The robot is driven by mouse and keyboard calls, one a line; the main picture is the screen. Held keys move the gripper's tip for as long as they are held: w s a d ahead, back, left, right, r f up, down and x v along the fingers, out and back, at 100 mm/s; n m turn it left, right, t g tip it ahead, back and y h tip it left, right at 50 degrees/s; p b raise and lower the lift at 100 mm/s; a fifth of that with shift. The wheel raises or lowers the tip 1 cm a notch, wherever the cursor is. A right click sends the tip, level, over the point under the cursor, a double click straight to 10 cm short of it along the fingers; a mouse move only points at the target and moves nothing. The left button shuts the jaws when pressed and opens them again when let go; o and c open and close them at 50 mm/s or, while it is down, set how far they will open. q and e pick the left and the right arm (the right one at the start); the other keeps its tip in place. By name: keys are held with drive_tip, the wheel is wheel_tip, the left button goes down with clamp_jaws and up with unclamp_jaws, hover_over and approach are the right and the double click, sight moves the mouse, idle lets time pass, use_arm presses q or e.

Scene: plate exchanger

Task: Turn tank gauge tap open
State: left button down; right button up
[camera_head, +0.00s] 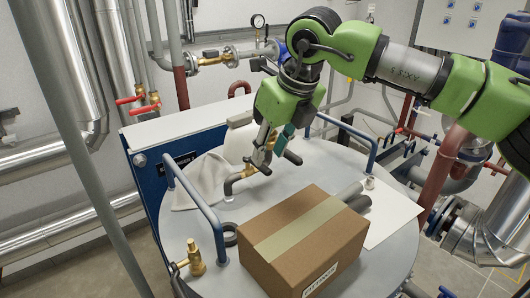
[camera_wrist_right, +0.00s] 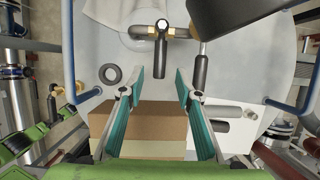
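A brass tap (camera_head: 232,184) with a black lever stands on the grey tank lid, partly hidden by my right gripper (camera_head: 262,158) in the head view. In the right wrist view the tap's black lever (camera_wrist_right: 161,60) points towards me, just beyond the gap between the fingertips of my right gripper (camera_wrist_right: 158,78). The two fingers with teal pads are spread, with nothing held between them. A second black lever (camera_wrist_right: 200,74) on a brass fitting (camera_wrist_right: 203,47) lies to the right of the right finger. I cannot tell whether a finger touches a lever. My left gripper is not seen.
A taped cardboard box (camera_head: 304,238) sits on the lid, in front of the tap. Blue rails (camera_head: 204,208) flank the lid. A dark ring (camera_wrist_right: 109,74), a pale cloth (camera_head: 204,182), a white sheet (camera_head: 396,210) and a small brass valve (camera_head: 194,258) are around it.

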sight(264, 166)
drive_tip(key=shift+p+x, duration=0.6)
drive_tip(key=shift+x, duration=1.4)
clamp_jaws()
